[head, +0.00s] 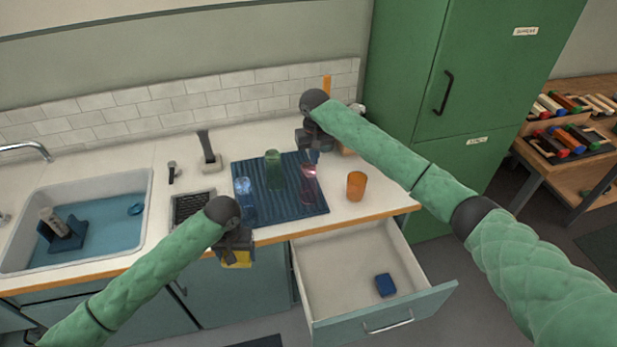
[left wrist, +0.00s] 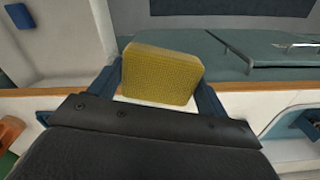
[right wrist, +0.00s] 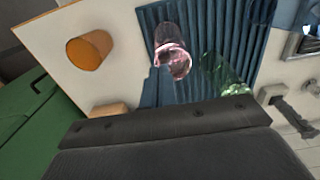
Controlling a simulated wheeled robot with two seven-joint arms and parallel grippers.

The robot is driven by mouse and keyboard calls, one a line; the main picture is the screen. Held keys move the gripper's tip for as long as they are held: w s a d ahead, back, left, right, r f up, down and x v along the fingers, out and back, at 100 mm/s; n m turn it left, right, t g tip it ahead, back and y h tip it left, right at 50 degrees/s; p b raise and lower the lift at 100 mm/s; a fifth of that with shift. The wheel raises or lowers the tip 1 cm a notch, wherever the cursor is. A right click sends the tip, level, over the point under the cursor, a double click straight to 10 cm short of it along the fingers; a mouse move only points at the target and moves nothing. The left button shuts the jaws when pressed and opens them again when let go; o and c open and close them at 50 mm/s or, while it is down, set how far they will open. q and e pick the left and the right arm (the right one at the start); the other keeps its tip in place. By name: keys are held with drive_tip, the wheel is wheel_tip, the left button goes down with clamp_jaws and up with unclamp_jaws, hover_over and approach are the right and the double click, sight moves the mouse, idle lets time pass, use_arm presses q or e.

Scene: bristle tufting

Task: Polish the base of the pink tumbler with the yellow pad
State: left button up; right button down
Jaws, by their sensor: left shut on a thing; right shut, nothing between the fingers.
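The pink tumbler (head: 309,183) stands on the ribbed dark blue mat (head: 290,207), near the mat's right side. It is see-through, and I cannot tell which end is up. In the right wrist view the pink tumbler (right wrist: 172,50) is just beyond my right fingertips. My right gripper (head: 311,155) is shut and empty, above and behind the tumbler; whether it touches it is unclear. My left gripper (head: 237,256) is shut on the yellow pad (head: 238,260), in front of the counter edge. The yellow pad (left wrist: 162,73) sits between both fingers in the left wrist view.
A blue glass (head: 245,200) and a green glass (head: 273,168) stand on the mat. An orange cup (head: 356,186) stands right of it. An open drawer (head: 335,270) with a blue sponge (head: 385,285) juts out below. The sink (head: 100,225) is at left.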

use_arm(q)
drive_tip(key=shift+r+p, duration=2.2)
drive_tip(key=shift+r, duration=0.3)
use_arm(e)
drive_tip(key=shift+r, duration=2.45)
use_arm(q)
drive_tip(key=shift+f, duration=0.1)
